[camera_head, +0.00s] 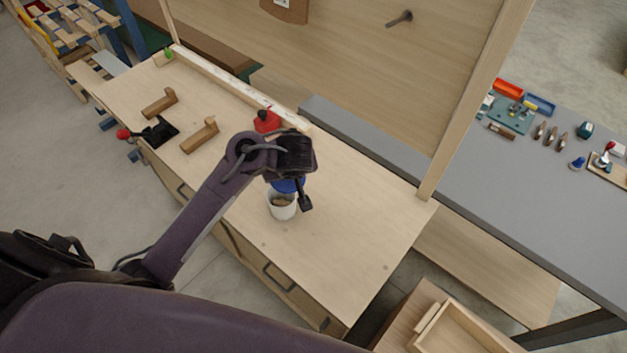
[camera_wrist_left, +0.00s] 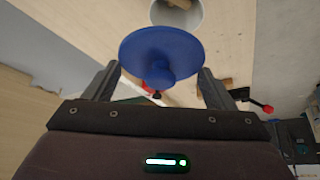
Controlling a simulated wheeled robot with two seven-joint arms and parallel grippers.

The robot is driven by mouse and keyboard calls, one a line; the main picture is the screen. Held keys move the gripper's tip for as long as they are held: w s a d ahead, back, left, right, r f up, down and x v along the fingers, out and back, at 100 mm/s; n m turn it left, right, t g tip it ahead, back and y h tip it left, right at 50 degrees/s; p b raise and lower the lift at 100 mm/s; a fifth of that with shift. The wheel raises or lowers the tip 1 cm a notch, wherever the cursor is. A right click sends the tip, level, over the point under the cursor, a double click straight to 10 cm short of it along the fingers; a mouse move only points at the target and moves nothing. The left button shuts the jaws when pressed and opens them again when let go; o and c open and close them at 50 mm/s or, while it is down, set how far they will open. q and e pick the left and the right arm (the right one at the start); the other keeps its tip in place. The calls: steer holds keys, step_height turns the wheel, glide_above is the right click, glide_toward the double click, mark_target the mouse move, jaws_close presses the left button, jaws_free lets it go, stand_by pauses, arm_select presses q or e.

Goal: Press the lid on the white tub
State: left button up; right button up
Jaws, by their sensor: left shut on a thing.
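The white tub (camera_head: 282,211) stands upright on the wooden workbench, with brown contents showing through its open mouth. It also shows at the top of the left wrist view (camera_wrist_left: 199,17), partly hidden by the lid. The round blue lid (camera_head: 289,186) is just above the tub's far side, apart from full seating, partly hidden by my gripper. In the left wrist view the lid (camera_wrist_left: 160,46) shows its disc and central knob. My left gripper (camera_wrist_left: 158,84) is shut on the lid's knob; it also shows in the head view (camera_head: 303,192). My right gripper is not visible.
A red object (camera_head: 267,121) stands behind my left wrist. A panel rises behind. The bench right of the tub is clear.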

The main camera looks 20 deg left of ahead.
arm_select(q)
steer(key=a, duration=0.1)
steer(key=a+n, duration=0.1)
steer(key=y, duration=0.1)
steer(key=shift+w+a+f+n, duration=0.15)
steer(key=shift+a+f+n, duration=0.15)
steer(key=shift+a, duration=0.1)
steer(key=shift+a+f+g, duration=0.1)
steer(key=shift+g, duration=0.2)
steer(key=shift+f+b, duration=0.4)
steer(key=shift+b, duration=0.1)
step_height(320, 180, down, 6)
steer(key=b, duration=0.5)
steer(key=shift+f+b, duration=0.1)
steer(key=shift+b, duration=0.2)
steer(key=shift+f, duration=0.1)
steer(key=shift+f, duration=0.45)
stand_by(0.9)
steer(key=o, duration=1)
steer(key=shift+c, duration=0.2)
